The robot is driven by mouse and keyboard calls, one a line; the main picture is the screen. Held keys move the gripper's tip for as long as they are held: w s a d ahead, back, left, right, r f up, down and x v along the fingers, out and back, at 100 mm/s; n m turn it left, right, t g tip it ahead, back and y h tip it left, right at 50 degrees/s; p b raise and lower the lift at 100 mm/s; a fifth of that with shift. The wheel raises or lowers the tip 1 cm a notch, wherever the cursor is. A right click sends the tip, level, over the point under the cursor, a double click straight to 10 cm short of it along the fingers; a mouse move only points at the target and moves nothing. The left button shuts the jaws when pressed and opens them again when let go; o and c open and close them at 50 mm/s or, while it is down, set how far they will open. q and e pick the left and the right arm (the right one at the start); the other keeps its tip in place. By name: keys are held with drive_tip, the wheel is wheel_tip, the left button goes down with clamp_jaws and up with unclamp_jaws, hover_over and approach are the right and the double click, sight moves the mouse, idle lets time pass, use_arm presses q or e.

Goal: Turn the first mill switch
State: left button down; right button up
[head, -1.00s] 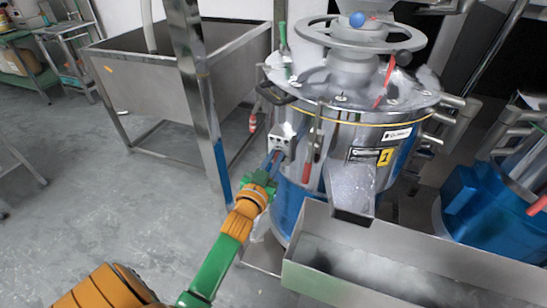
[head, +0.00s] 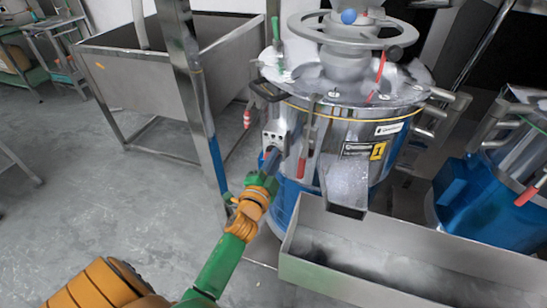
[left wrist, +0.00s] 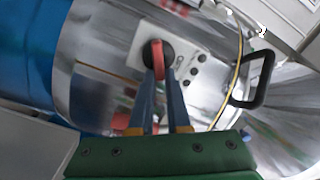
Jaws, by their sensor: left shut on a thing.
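The first mill (head: 345,140) is a round steel machine with a blue lower body and a yellow "1" label. Its switch box (head: 280,138) sits on its left side. In the left wrist view the box (left wrist: 183,50) carries a round black and red switch (left wrist: 158,58) and several small dark buttons. My left gripper (head: 272,158) reaches the box from below left. In the left wrist view its fingers (left wrist: 160,85) are shut on the switch, one on each side of its red part. My right gripper is not in view.
A steel trough (head: 400,262) stands in front of the mill, to the right of my left arm. A steel sink table (head: 140,75) stands at the back left beside a post (head: 195,90). Another blue mill (head: 490,185) is at the right. Floor at the left is clear.

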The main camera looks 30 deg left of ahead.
use_arm(q)
drive_tip(key=m, duration=0.5)
drive_tip(key=shift+d+f+m+b, duration=0.1)
drive_tip(key=shift+f+m+b, duration=0.2)
drive_tip(key=shift+f+b, duration=0.1)
drive_tip(key=shift+m, duration=0.3)
drive_tip(key=c, duration=0.9)
unclamp_jaws()
drive_tip(key=shift+w+f, duration=0.1)
drive_tip(key=v, duration=0.7)
drive_tip(key=shift+b, duration=0.3)
